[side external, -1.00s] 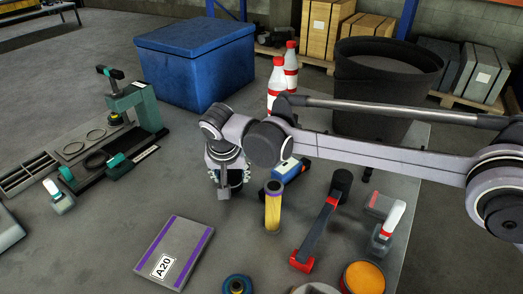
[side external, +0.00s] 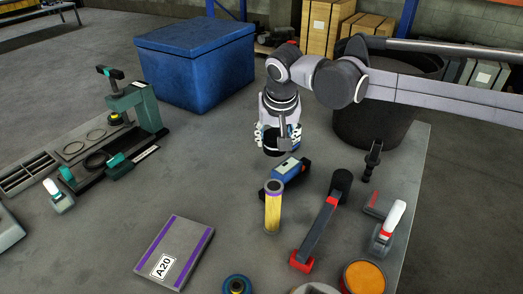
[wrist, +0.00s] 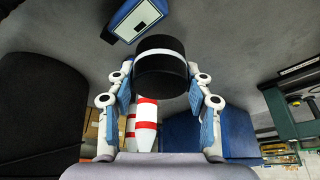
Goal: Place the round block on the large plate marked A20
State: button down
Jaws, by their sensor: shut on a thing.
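The round block (wrist: 160,68) is a black cylinder with a pale band, held between my gripper's blue-padded fingers in the wrist view. My gripper (side external: 275,143) is shut on it, above the table behind the blue device; the block (side external: 273,152) shows there as a dark shape below the fingers. The large plate marked A20 (side external: 178,246) is a flat grey slab with two purple stripes and a white label. It lies on the table at the front left, well apart from my gripper. Its top is bare.
A blue device (side external: 288,172) and an upright yellow cylinder (side external: 273,212) stand below and in front of my gripper. A black-and-red tool (side external: 322,222) lies to the right. A blue crate (side external: 197,62) and a black bin (side external: 372,130) are behind. Table around the plate is mostly clear.

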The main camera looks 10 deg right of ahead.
jog(key=s+a+n+g+y, duration=0.1)
jog(key=s+a+n+y, duration=0.35)
jog(key=a+n, duration=0.45)
jog(key=n+g, duration=0.3)
jog(key=n, duration=0.8)
send_over(168, 250)
jog(key=d, duration=0.2)
jog(key=shift+y, duration=0.45)
jog(key=f, duration=0.5)
jog(key=shift+a+f, duration=0.2)
jog(key=shift+a, duration=0.05)
jog(key=shift+f, duration=2)
jog(key=shift+f, duration=0.1)
jog(key=c, duration=0.6)
grip_release()
jog(key=shift+f, duration=0.1)
jog(key=shift+o, duration=0.2)
